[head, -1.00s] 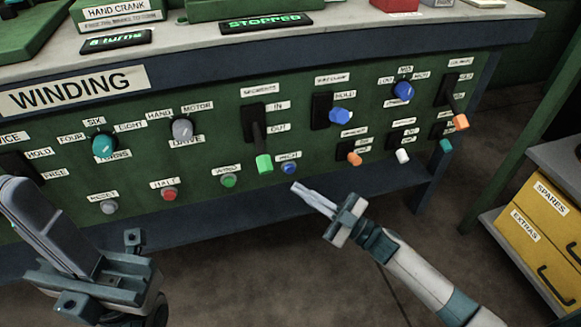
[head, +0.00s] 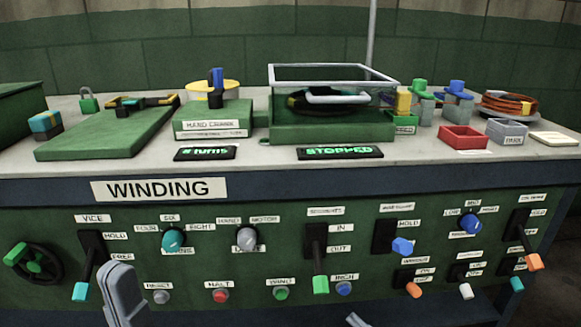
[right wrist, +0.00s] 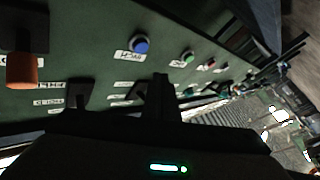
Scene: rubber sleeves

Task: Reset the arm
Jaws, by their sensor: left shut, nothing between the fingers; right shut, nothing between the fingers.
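My left gripper (head: 122,292) shows as a grey shape at the bottom left of the head view, in front of the panel beside the reset button (head: 162,297). It is shut and empty. My right gripper (head: 355,320) shows only as a small pale tip at the bottom edge, just below the blue inch button (head: 344,289). It is shut with nothing held. In the dark right wrist view its fingers (right wrist: 162,92) point towards the green panel (right wrist: 95,75), apart from the blue button (right wrist: 140,45) as far as I can see. Most of both arms is out of view.
The winding panel carries a green-tipped lever (head: 320,284), a teal-tipped lever (head: 80,290), an orange-tipped lever (head: 534,262), knobs and buttons. The bench top (head: 235,168) holds a hand crank box (head: 212,116), a clear-lidded winder (head: 333,122), a red tray (head: 463,138) and a "STOPPED" display (head: 340,152).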

